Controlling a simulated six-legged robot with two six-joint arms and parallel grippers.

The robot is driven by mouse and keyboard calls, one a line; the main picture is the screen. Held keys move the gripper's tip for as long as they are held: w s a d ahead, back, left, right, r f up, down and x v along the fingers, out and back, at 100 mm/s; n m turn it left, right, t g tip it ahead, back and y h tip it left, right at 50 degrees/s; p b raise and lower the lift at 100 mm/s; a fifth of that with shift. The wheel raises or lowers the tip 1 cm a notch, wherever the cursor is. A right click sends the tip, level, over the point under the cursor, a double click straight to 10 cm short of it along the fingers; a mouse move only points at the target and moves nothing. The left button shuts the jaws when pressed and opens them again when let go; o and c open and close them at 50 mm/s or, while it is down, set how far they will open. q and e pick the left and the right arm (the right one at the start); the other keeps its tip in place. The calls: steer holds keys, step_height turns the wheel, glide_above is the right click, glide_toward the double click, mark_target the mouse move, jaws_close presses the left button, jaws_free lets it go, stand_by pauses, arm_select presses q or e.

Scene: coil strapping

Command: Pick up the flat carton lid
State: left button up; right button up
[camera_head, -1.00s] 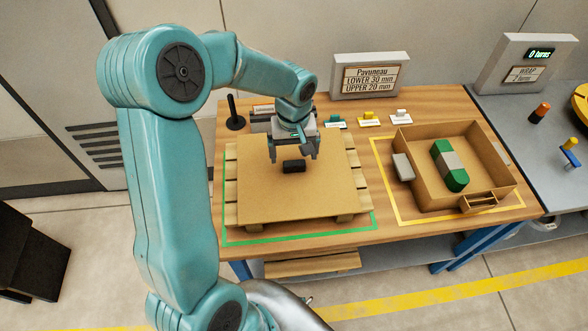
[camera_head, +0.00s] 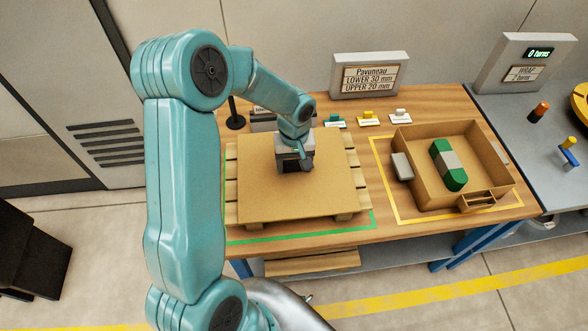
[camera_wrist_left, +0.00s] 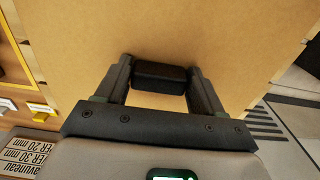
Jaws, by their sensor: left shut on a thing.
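The flat carton lid (camera_head: 265,203) is a tan sheet lying flat on a wooden pallet (camera_head: 362,187) on the workbench. A black block-shaped handle (camera_wrist_left: 160,76) stands at the middle of the lid. My left gripper (camera_head: 296,168) is down over the lid's middle. In the left wrist view its two fingers (camera_wrist_left: 160,84) are on either side of the black handle and shut on it. In the head view the gripper hides most of the handle. My right gripper is not in view.
An open carton (camera_head: 407,137) with a green and grey piece (camera_head: 449,165) stands at the right inside a yellow outline. A sign (camera_head: 370,76) and small coloured items on cards stand behind. A black post (camera_head: 234,113) is near the pallet's back left.

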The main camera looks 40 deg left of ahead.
mark_target(294, 163)
arm_select(q)
step_height(294, 163, up, 20)
stand_by(0.6)
stand_by(0.7)
